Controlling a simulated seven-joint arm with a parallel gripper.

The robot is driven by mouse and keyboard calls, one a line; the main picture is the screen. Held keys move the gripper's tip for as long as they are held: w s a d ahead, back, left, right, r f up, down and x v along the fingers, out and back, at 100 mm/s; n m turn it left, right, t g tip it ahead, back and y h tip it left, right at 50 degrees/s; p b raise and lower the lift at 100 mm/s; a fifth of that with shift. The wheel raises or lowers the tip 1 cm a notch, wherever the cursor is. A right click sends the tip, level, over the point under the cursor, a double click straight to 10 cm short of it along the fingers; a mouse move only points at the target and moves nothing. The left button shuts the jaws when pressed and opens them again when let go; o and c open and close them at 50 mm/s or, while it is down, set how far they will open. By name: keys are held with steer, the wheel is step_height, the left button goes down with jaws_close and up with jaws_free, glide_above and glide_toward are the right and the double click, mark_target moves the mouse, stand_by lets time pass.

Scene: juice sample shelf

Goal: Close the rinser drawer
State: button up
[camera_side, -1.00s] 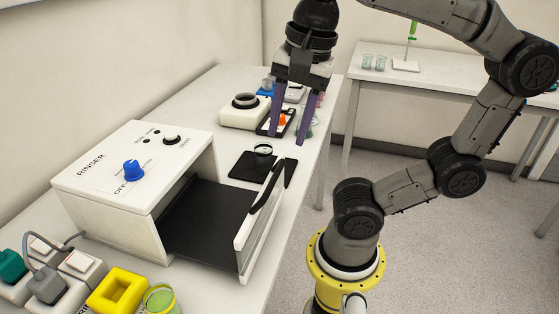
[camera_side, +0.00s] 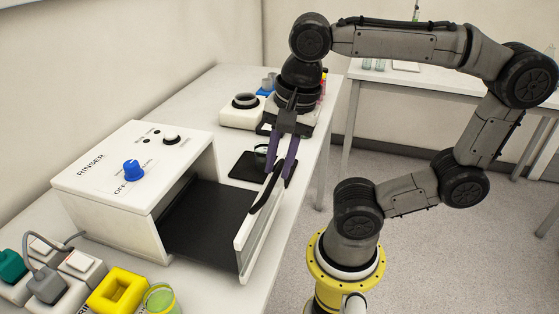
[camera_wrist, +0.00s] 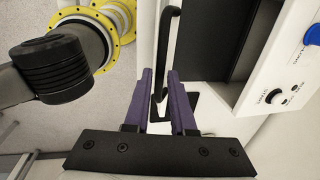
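The white rinser (camera_side: 120,195) stands on the bench at the left, with a blue knob on top. Its drawer is pulled out, showing a black floor (camera_side: 205,222) and a white front panel (camera_side: 245,258) with a black handle (camera_side: 265,195). The drawer front and handle also show in the wrist view (camera_wrist: 169,40). My gripper (camera_side: 280,175) has its purple fingers pointing down at the far end of the handle. In the wrist view the fingers (camera_wrist: 160,78) are apart, with the handle end between or just beyond them. Contact with the handle cannot be told.
A black mat (camera_side: 243,167) with a glass, partly hidden by my fingers, lies behind the drawer. A white device (camera_side: 242,112) stands farther back. A yellow block (camera_side: 118,290) and a green-rimmed glass (camera_side: 161,299) stand at the front.

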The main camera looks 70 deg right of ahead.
jaws_close()
stand_by(1.1)
